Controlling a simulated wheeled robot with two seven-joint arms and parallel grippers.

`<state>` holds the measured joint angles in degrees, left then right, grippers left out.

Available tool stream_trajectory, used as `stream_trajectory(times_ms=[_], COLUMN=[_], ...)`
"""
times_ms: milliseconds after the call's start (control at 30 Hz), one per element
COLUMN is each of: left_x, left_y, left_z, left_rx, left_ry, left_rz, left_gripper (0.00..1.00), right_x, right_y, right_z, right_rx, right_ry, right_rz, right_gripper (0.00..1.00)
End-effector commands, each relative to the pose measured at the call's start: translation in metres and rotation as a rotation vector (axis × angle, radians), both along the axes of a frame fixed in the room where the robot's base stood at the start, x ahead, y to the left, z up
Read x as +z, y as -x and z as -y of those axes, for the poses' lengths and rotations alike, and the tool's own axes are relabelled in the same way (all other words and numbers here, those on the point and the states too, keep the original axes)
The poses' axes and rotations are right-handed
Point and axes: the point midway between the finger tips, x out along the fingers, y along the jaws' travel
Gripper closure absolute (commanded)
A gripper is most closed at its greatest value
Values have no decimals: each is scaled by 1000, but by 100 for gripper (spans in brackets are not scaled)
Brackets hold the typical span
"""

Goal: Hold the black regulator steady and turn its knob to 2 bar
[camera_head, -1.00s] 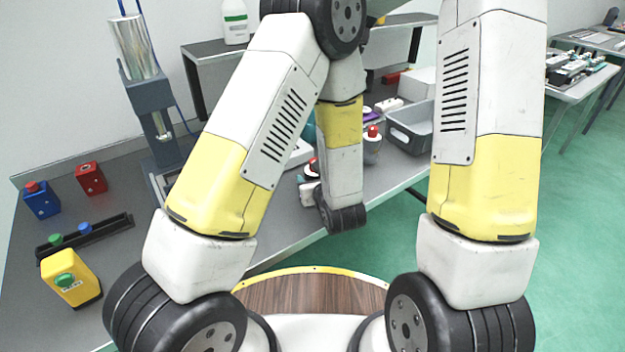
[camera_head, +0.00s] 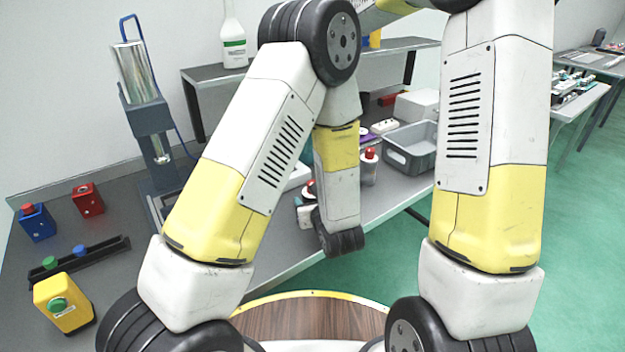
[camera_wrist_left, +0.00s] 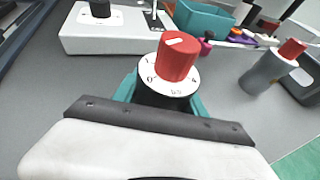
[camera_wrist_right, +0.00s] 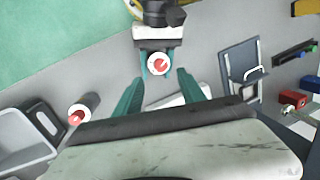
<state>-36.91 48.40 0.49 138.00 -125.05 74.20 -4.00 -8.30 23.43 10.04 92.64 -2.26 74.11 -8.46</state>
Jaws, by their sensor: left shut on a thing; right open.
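The black regulator has a red knob (camera_wrist_left: 177,57) over a white dial ring (camera_wrist_left: 155,84) with printed numbers. The knob carries a white mark on top, but I cannot read its setting. My left gripper (camera_wrist_left: 165,98) is shut on the black body below the dial, one teal finger on each side. In the head view the red knob (camera_head: 309,187) shows beside my left wrist, the rest mostly hidden. My right gripper (camera_wrist_right: 158,92) is open, its teal fingers pointing toward the knob (camera_wrist_right: 161,64), which appears between and beyond the fingertips, apart from them.
A grey regulator with a red knob (camera_head: 370,165) stands to the right on the grey table, near a grey bin (camera_head: 411,155). A white box with a black knob (camera_wrist_left: 110,30) stands behind. Yellow (camera_head: 62,302), blue and red boxes lie at left.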

Motion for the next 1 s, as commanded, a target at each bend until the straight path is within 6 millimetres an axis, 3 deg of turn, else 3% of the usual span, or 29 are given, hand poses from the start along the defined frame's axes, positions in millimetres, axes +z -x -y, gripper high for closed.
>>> stream_trajectory(times_ms=[600,800,1000], left_x=[1,1,1], left_y=[0,0,0], left_z=[0,0,0], left_rx=[0,0,0], left_ry=[1,0,0], left_rz=[1,2,2], left_gripper=[100,100,100], right_x=[17,21,15], right_y=[12,13,14], right_z=[-15,-18,-19], right_rx=[1514,1794,1879], right_ry=[-70,-70,-71], right_rz=[227,245,244], right_gripper=[53,53,53])
